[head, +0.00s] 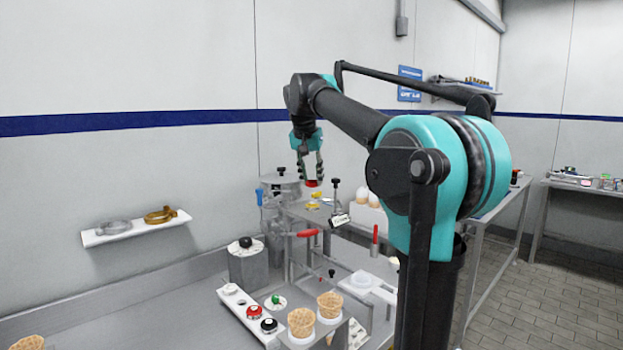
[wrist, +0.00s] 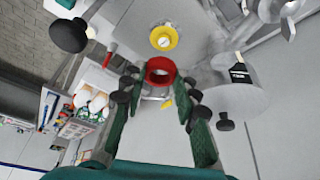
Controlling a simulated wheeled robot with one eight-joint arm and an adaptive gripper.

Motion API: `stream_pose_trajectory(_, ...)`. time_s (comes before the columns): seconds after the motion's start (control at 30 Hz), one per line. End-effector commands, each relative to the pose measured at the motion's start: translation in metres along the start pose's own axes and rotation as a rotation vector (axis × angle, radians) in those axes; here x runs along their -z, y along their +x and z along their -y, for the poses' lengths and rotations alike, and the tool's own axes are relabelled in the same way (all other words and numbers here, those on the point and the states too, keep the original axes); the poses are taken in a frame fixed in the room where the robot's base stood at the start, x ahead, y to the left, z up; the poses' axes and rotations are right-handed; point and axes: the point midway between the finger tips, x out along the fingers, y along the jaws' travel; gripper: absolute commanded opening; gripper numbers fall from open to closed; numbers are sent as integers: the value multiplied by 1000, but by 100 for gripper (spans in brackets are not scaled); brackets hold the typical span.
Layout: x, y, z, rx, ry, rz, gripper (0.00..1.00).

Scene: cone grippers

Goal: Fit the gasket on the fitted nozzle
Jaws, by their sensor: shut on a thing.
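My gripper (head: 309,172) is raised over the back of the machine table, pointing down. In the wrist view my gripper (wrist: 160,80) is shut on a red ring, which looks like the gasket (wrist: 160,64). The gasket also shows in the head view as a small red piece (head: 313,183) at the fingertips. A yellow round piece with a pale centre (wrist: 164,38) shows just beyond the gasket in the wrist view, apart from it in the picture. It may be the fitted nozzle, but I cannot tell. Yellow pieces (head: 314,195) show below the gripper in the head view.
A steel pot with a black knob (head: 281,178) stands left of my gripper. A lever with a black knob (head: 336,184) stands close on the right. Red handles (head: 307,233), waffle cones (head: 301,321) and a white strip with knobs (head: 246,310) are nearer the front.

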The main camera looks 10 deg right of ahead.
Motion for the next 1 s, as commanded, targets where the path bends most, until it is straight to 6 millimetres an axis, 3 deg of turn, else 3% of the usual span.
stream_pose_trajectory(0.47, -2, -1, 0, -1, 1, -1, 18)
stream_pose_trajectory(1.0, -15, 31, 0, 0, 2, -1, 18)
